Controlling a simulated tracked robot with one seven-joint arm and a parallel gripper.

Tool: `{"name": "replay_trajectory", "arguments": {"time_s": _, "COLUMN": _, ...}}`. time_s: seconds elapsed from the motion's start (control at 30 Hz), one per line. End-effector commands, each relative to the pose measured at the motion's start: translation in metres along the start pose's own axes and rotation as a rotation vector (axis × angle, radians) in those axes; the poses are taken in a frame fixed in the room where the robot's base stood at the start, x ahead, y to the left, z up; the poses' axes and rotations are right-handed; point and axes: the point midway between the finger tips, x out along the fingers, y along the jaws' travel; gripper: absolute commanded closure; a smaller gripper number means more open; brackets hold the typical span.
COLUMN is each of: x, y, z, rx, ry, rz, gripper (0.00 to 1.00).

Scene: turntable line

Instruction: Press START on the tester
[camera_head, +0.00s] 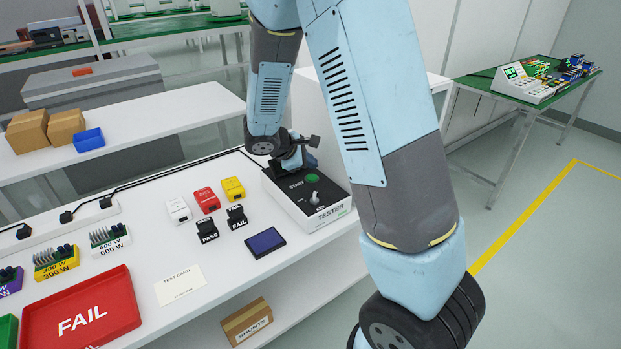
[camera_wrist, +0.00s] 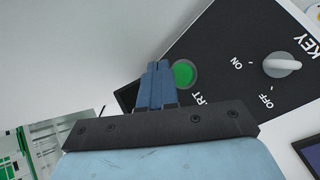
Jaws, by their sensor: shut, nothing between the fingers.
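The tester (camera_head: 322,217) is a white box with a black sloped top, standing at the right end of the white bench. Its green START button (camera_head: 312,178) is near the back of the top, and a grey key knob (camera_head: 314,198) is in front of it. In the wrist view the green button (camera_wrist: 184,74) shows clear, beside the knob (camera_wrist: 282,65) with its ON and OFF marks; part of the START label is hidden. My gripper (camera_wrist: 157,66) is shut and empty, its blue fingertips just left of the button in that view. I cannot tell their height above the panel.
White, red and yellow blocks (camera_head: 205,199), black PASS and FAIL clips (camera_head: 237,217) and a dark blue pad (camera_head: 265,242) lie left of the tester. A red FAIL tray (camera_head: 127,304) and a test card (camera_head: 180,285) are farther left.

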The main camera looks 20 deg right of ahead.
Motion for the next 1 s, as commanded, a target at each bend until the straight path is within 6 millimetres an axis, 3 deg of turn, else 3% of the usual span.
{"name": "replay_trajectory", "arguments": {"time_s": 0.4, "x": -0.022, "y": 0.016, "z": 0.017, "rx": 0.001, "ry": 0.000, "rz": 0.000, "gripper": 1.00}}
{"name": "replay_trajectory", "arguments": {"time_s": 1.0, "x": -0.025, "y": 0.018, "z": 0.018, "rx": 0.000, "ry": -0.001, "rz": 0.000, "gripper": 1.00}}
